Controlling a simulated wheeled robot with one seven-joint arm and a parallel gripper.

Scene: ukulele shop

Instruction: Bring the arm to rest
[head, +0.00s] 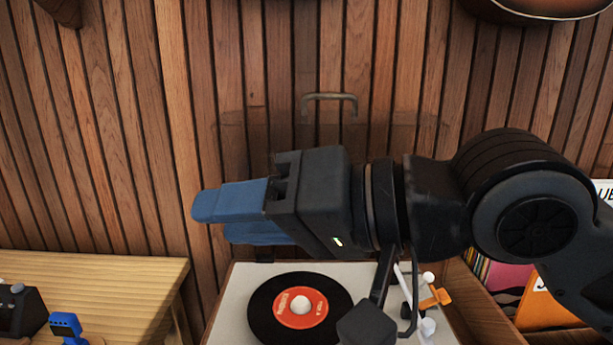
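My arm reaches in from the right edge in the head view. My gripper (212,221) points left, with two blue fingers on a black body. It is raised in front of the slatted wood wall, above and toward the near side of a record player (225,300). One finger overlaps the other in this view, so the gap between them is hidden. I see nothing held at the fingertips.
A black record with a red label (299,308) lies on the player. An orange clip-like piece (436,297) is by its tonearm. A wooden table (95,275) at left bears a blue device (66,326). Record sleeves (545,305) stand right. A guitar-like body (540,8) hangs above.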

